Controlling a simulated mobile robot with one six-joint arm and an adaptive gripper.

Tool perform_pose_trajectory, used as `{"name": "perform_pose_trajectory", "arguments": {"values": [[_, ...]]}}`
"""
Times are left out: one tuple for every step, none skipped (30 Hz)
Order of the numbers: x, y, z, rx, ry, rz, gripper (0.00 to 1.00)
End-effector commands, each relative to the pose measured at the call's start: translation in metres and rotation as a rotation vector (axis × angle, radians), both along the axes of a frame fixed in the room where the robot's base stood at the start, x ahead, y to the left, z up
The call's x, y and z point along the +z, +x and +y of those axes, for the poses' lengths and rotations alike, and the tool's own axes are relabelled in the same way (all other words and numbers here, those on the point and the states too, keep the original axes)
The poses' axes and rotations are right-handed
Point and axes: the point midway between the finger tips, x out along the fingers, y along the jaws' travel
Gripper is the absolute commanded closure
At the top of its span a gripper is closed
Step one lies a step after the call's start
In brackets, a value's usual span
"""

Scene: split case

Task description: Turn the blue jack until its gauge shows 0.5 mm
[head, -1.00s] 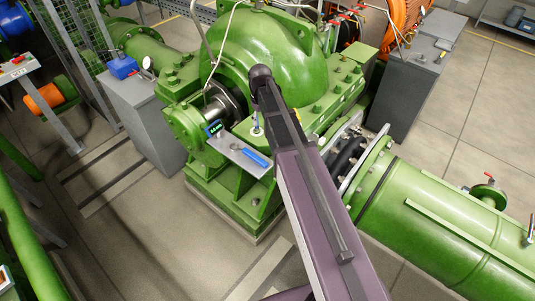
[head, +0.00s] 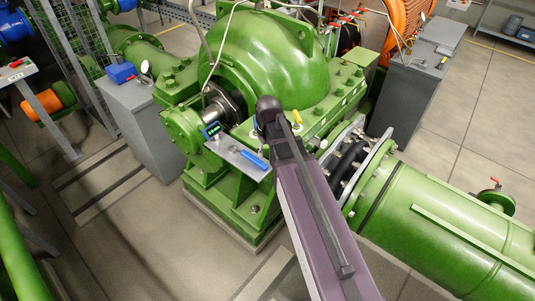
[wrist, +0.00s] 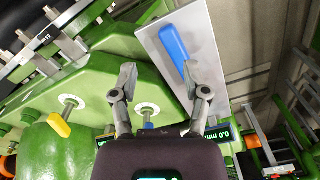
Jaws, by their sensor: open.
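The blue jack (wrist: 148,126) shows in the wrist view as a small blue part by a round silver foot on the green casing, partly hidden by my gripper's body. In the head view the blue jack (head: 254,124) peeks out left of my arm. My gripper (wrist: 159,78) is open, with one finger on each side of the jack; I cannot tell whether they touch it. The gauge (wrist: 212,136) reads 0.0 mm, upside down and partly covered by a finger. It also shows in the head view (head: 212,130), too small to read surely.
A yellow jack (wrist: 59,127) stands beside the blue one. A grey plate (wrist: 207,65) with a blue-handled tool (wrist: 174,43) lies close to my right finger. The large green pump casing (head: 285,60) rises behind. Grey cabinets (head: 145,125) stand to the sides.

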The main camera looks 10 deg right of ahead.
Motion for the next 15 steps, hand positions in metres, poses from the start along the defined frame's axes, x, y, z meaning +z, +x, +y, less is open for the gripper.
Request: {"name": "perform_pose_trajectory", "arguments": {"values": [[-0.0012, -0.0016, 0.0000, -0.002, 0.000, 0.000, 0.40], [-0.0012, -0.0019, 0.0000, -0.003, 0.000, 0.000, 0.40], [-0.0012, -0.0021, 0.0000, -0.004, 0.000, 0.000, 0.40], [-0.0012, -0.0021, 0.0000, -0.004, 0.000, 0.000, 0.40], [-0.0011, -0.0020, 0.0000, -0.004, 0.000, 0.000, 0.40], [-0.0010, -0.0019, 0.0000, -0.004, 0.000, 0.000, 0.40], [-0.0009, -0.0019, 0.0000, -0.004, 0.000, 0.000, 0.40], [-0.0009, -0.0018, 0.0000, -0.004, 0.000, 0.000, 0.40], [-0.0009, -0.0018, 0.0000, -0.004, 0.000, 0.000, 0.40], [-0.0009, -0.0018, 0.0000, -0.004, 0.000, 0.000, 0.40], [-0.0009, -0.0018, 0.0000, -0.004, 0.000, 0.000, 0.40], [-0.0008, -0.0016, 0.0000, -0.004, 0.000, 0.000, 0.40], [-0.0004, -0.0012, -0.0001, -0.005, 0.000, 0.000, 0.40], [0.0001, -0.0004, -0.0001, -0.005, 0.000, 0.000, 0.40], [0.0014, 0.0016, -0.0001, -0.007, 0.000, 0.000, 0.40]]}}
